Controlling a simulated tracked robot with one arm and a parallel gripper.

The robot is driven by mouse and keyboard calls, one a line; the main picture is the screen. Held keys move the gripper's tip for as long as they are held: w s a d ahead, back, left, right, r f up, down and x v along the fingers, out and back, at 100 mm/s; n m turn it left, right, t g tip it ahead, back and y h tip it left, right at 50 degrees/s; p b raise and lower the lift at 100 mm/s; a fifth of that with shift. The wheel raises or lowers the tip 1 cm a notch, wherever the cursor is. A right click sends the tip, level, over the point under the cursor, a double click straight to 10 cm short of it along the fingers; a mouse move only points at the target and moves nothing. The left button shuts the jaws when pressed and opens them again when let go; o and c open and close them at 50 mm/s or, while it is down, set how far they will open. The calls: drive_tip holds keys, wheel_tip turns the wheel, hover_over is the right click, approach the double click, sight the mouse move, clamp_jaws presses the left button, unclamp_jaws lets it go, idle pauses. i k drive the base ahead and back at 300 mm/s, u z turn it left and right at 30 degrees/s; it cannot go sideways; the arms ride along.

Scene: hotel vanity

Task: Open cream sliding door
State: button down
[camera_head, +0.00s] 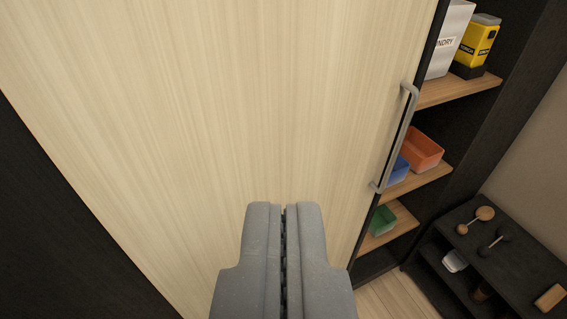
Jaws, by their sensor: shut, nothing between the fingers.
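The cream sliding door (220,100) is a large panel with vertical wood grain and fills most of the view. A grey bar handle (397,140) runs along its right edge. Right of that edge, open shelves show, so the door does not cover that part of the cabinet. My gripper (286,206) is at the bottom middle, in front of the door panel. Its two grey fingers are together with nothing between them. The handle is up and to the right of the fingertips, apart from them. I cannot tell the gap between the fingertips and the panel.
The shelves hold a white laundry box (449,40), a yellow and black container (477,46), an orange bin (422,150), a blue bin (397,172) and a green bin (382,221). A low black rack (470,250) with small items stands at the lower right. Some wooden floor (390,298) is clear.

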sight(167, 119)
drive_tip(key=u, duration=1.35)
drive_tip(key=k, duration=1)
drive_tip(key=z, duration=0.75)
drive_tip(key=i, duration=1)
drive_tip(key=u, duration=0.1)
